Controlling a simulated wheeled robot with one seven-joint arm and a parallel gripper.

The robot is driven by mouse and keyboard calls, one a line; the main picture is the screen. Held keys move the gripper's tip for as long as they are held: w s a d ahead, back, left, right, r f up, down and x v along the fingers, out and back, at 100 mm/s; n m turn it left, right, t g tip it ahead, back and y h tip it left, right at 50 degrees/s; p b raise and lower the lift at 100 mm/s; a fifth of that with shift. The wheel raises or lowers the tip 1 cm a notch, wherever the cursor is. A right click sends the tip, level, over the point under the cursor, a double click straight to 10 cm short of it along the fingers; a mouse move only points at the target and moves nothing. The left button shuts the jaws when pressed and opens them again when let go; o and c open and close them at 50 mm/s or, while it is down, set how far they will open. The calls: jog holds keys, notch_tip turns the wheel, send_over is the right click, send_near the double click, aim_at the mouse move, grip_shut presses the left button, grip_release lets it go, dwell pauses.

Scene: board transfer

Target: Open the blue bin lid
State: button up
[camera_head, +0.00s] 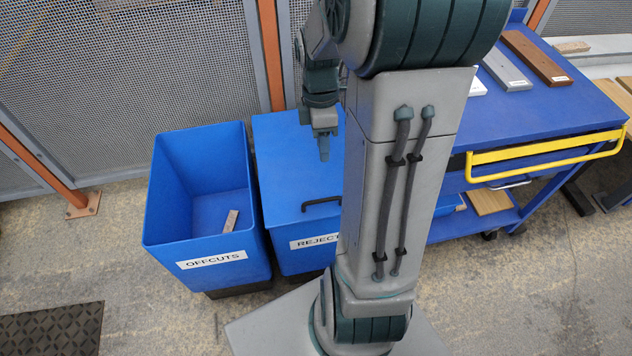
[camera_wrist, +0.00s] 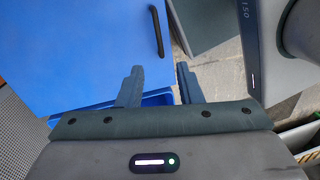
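The blue bin labelled REJECT (camera_head: 300,259), its label partly hidden by my arm, stands left of my arm column in the head view. Its flat blue lid (camera_head: 285,165) is closed and carries a black bar handle (camera_head: 322,204) near the front edge. The lid (camera_wrist: 85,50) fills the upper left of the wrist view, with the handle (camera_wrist: 157,31) beyond my fingertips. My gripper (camera_head: 324,157) hangs over the lid, behind the handle in the head view. In the wrist view my gripper (camera_wrist: 159,72) is open, its two fingers apart with nothing between them.
An open blue OFFCUTS bin (camera_head: 158,195) with a small wood piece (camera_head: 231,221) inside stands directly left. A blue cart (camera_head: 545,110) with boards and a yellow handle (camera_head: 540,155) stands right. Mesh fencing (camera_head: 110,60) runs behind. A dark floor mat (camera_head: 50,332) lies front left.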

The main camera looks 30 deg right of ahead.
notch_tip(320, 180, down, 3)
jog(key=n, duration=0.1)
jog(key=b, duration=0.4)
send_over(327, 192)
jog(key=s+a, duration=0.2)
jog(key=s, duration=0.1)
notch_tip(327, 192, down, 13)
jog(key=shift+s+a+r, duration=0.1)
jog(key=shift+s, duration=0.05)
grip_shut()
